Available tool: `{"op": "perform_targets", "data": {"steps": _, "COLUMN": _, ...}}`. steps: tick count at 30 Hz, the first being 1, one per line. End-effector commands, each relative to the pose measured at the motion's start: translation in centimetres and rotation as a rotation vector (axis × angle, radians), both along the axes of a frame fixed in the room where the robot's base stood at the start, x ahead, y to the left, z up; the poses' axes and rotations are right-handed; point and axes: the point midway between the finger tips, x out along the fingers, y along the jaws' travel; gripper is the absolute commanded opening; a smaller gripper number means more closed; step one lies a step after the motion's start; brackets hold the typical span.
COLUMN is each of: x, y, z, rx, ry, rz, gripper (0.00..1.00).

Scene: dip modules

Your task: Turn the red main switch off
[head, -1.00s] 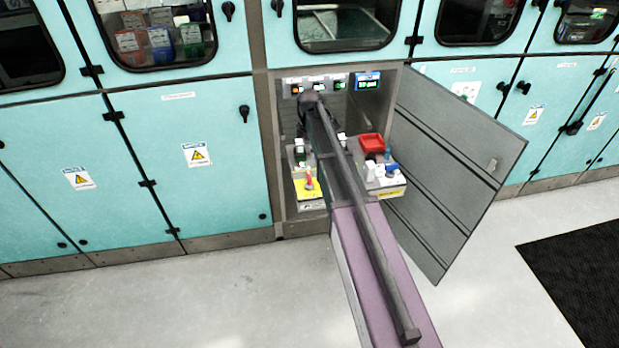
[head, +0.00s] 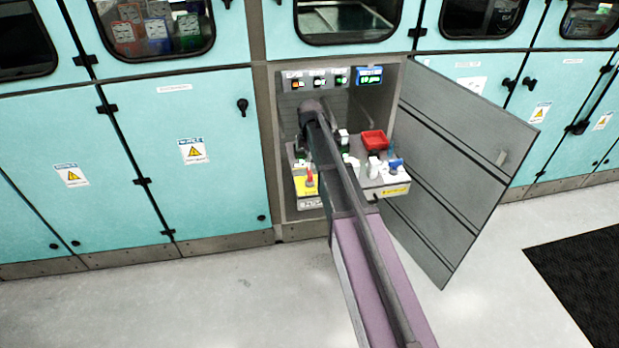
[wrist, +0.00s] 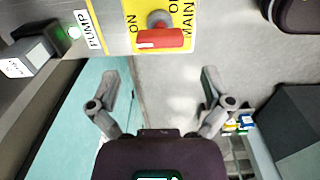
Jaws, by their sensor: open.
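The red main switch (head: 309,179) stands on a yellow plate (head: 299,187) on the left module inside the open cabinet. In the wrist view the red switch handle (wrist: 160,38) lies across the picture below a grey hub, at the top centre. The yellow plate (wrist: 140,10) there carries ON and MAIN lettering; another label is partly cut off. I cannot tell the switch's setting. My gripper (wrist: 158,85) is open and empty, its fingers spread left and right below the handle in the picture, apart from it. In the head view my arm hides the gripper.
A red tray (head: 374,139) and small switches stand on the right module (head: 383,182). The open grey door (head: 460,160) bounds the right. The floor in front is clear.

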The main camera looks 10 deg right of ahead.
Motion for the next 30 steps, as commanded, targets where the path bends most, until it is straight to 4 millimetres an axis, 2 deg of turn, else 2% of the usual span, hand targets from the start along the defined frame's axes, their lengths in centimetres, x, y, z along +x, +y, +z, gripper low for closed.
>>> {"op": "perform_targets", "data": {"steps": 1, "x": 0.0, "y": 0.0, "z": -0.8, "rx": 0.0, "ry": 0.0, "rz": 0.0, "gripper": 1.0}}
{"op": "perform_targets", "data": {"steps": 18, "x": 0.0, "y": -0.1, "z": -5.1, "rx": 0.0, "ry": 0.0, "rz": -0.001, "gripper": 1.0}}
{"op": "perform_targets", "data": {"steps": 30, "x": 0.0, "y": -0.2, "z": -6.3, "rx": 0.0, "ry": 0.0, "rz": -0.002, "gripper": 1.0}}
